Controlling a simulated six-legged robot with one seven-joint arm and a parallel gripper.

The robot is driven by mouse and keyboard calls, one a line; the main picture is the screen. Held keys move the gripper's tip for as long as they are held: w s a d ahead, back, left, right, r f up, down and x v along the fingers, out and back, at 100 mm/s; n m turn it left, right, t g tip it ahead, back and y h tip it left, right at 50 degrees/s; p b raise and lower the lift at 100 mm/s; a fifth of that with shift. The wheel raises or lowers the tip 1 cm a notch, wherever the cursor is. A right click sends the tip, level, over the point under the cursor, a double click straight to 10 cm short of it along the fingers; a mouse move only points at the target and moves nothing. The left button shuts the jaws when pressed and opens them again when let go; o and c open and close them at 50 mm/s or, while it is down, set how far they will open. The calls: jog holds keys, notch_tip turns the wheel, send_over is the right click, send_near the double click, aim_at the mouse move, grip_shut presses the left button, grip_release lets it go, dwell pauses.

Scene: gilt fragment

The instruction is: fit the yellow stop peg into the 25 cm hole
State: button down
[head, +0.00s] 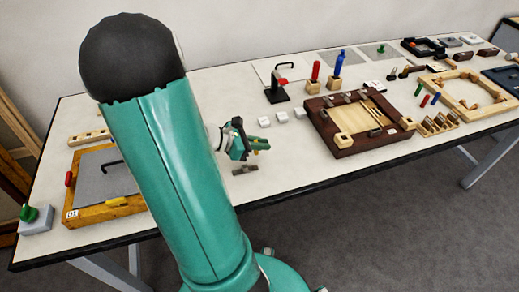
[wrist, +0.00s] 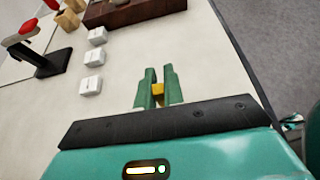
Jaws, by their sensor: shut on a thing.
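My gripper (wrist: 158,76) has its green fingers closed on the yellow stop peg (wrist: 157,91), a small yellow piece showing between them in the wrist view. I cannot make out a hole marked 25 cm; my arm hides part of the frame.
A pale strip with holes (head: 88,137) lies behind the frame. A small dark metal part (head: 245,170) lies below my gripper. Several white blocks (head: 282,117) and a dark wooden tray (head: 345,147) are to the right. A green-knobbed block (head: 36,219) stands at the left corner.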

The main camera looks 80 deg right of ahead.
jog(key=shift+f, duration=1.35)
jog(key=shift+w+f, duration=0.1)
jog(key=c, duration=1.5)
grip_release()
jog(key=shift+w+a+r, duration=0.1)
jog(key=shift+w+r, duration=0.1)
jog(key=v, duration=0.6)
jog(key=shift+w+a, duration=0.1)
jog(key=shift+w, duration=0.1)
jog(key=shift+o, duration=0.5)
jog(key=shift+w+a+r, duration=0.15)
